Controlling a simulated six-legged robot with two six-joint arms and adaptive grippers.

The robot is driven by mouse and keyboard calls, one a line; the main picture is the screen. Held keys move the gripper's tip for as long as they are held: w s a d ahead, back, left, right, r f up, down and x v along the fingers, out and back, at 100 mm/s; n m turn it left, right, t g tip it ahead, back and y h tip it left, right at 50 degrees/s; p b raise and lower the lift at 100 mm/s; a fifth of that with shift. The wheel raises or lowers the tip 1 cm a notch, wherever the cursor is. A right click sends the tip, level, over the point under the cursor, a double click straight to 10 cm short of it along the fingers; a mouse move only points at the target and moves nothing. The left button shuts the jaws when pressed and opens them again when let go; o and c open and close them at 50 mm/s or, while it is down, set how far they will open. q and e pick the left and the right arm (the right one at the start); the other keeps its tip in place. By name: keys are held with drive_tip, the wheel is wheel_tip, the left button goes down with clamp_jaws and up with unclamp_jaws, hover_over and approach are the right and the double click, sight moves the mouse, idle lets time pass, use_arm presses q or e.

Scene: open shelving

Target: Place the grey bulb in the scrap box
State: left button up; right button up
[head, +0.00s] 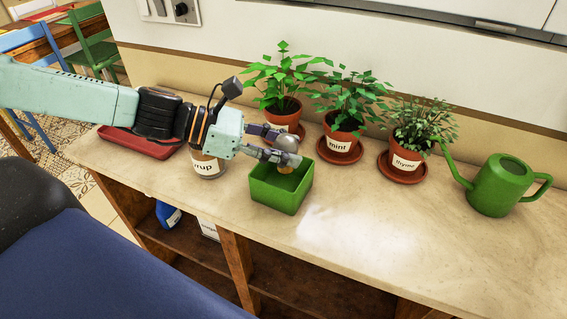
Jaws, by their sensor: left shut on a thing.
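The grey bulb (288,143) is round and sits between the fingers of my left gripper (284,147). The gripper is shut on it, and the fingers hide part of it. It is held over the back part of an open green box (277,197) on the counter. The box carries no label that I can see, so I cannot tell from words that it is the scrap box. A small orange-brown thing shows at the box's inner back, just below the fingers. My right gripper is not in view.
Potted plants labelled mint (340,146) and thyme (403,168) stand behind, with another pot (283,117) behind the gripper. A jar (207,167) and red tray (142,145) are left. A green watering can (497,188) stands right. The front right counter (390,235) is clear.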

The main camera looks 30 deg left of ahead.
use_arm(q)
drive_tip(key=f+b, duration=0.1)
drive_tip(key=a+f+b, duration=0.1)
drive_tip(key=f, duration=0.1)
drive_tip(key=shift+w+a+f, duration=0.1)
drive_tip(key=shift+a+f, duration=0.1)
drive_tip(key=shift+f, duration=0.1)
drive_tip(key=shift+d+r, duration=0.3)
drive_tip(key=shift+d, duration=0.25)
drive_tip(key=shift+a+f+b, duration=0.4)
drive_tip(key=shift+f+b, duration=0.1)
drive_tip(key=shift+d+f, duration=0.2)
drive_tip(key=shift+d, duration=0.05)
drive_tip(key=o, duration=1.1)
drive_tip(key=shift+a, duration=0.2)
drive_tip(key=shift+d, duration=0.15)
drive_tip(key=shift+r, duration=0.1)
